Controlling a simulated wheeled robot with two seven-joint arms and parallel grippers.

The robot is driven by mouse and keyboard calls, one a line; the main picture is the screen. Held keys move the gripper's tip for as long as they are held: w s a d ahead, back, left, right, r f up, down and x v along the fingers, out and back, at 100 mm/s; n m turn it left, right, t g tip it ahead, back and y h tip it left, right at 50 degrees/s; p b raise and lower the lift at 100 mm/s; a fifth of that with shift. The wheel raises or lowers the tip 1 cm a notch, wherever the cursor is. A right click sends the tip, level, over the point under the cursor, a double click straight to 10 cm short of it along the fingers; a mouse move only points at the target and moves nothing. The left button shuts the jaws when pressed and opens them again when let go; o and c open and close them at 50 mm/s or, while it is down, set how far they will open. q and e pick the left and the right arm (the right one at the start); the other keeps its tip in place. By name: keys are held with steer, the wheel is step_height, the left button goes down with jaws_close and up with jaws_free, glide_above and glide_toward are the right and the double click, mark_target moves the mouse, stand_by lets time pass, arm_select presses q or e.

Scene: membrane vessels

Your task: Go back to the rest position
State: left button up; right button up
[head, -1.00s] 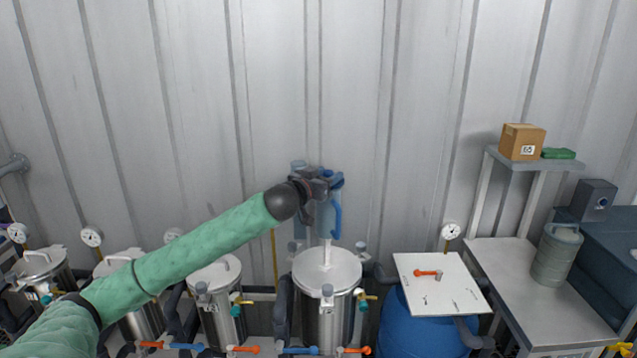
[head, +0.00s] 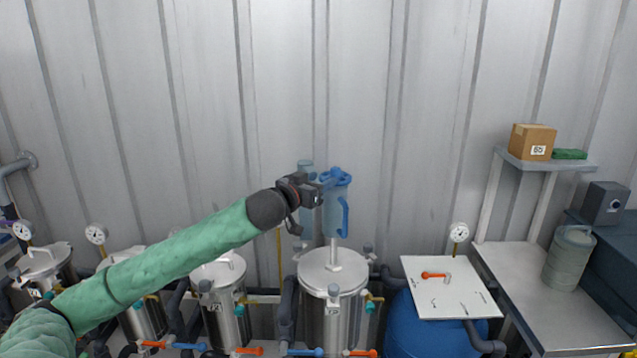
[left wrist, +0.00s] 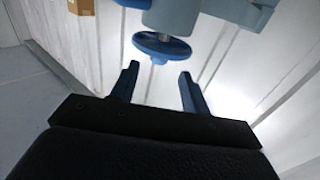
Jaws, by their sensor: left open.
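My left gripper (head: 318,190) is at the end of the green-sleeved arm, in front of the metal wall. In the left wrist view its two fingers (left wrist: 158,88) stand apart with nothing between them. A translucent blue vessel (head: 337,205) with a blue top and a side handle stands upright above a steel vessel, just right of the gripper. Its blue wheel-shaped part (left wrist: 162,47) shows beyond the fingertips in the left wrist view. My right gripper is in neither view.
Several lidded steel vessels (head: 333,262) stand in a row below, with gauges, pipes and orange and blue valve handles. A white board (head: 450,287) lies on a blue drum (head: 425,335). A metal table (head: 545,295) and a shelf with a cardboard box (head: 532,140) are at right.

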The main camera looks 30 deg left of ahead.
arm_select(q)
steer(key=shift+f, duration=0.1)
steer(key=s+d+f+g+y, duration=0.1)
steer(key=s+d+f+g, duration=0.2)
steer(key=f, duration=0.7)
steer(key=s+d+f+g, duration=0.1)
steer(key=s+d+f, duration=0.35)
steer(key=f, duration=0.55)
steer(key=s+d+f+g+y, duration=0.1)
steer(key=s+d+f+g, duration=0.15)
steer(key=s+f, duration=0.45)
steer(key=s+d+f+m+g+h, duration=0.1)
steer(key=s+d+f+g, duration=0.3)
steer(key=s+d+f, duration=0.65)
steer(key=s+d+f+g, duration=0.35)
steer(key=s+f, duration=0.45)
steer(key=s, duration=0.7)
step_height(320, 180, down, 22)
steer(key=w+g, duration=0.1)
steer(key=w, duration=0.1)
steer(key=s+d+f, duration=0.1)
steer(key=s+f, duration=0.2)
steer(key=f, duration=0.7)
steer(key=s+d+f+g, duration=0.1)
steer(key=s+f, duration=0.3)
steer(key=f, duration=0.7)
steer(key=shift+s+m+g+h, duration=0.15)
steer(key=shift+m+g+h, duration=0.15)
steer(key=shift+o, duration=0.4)
steer(key=shift+f, duration=0.1)
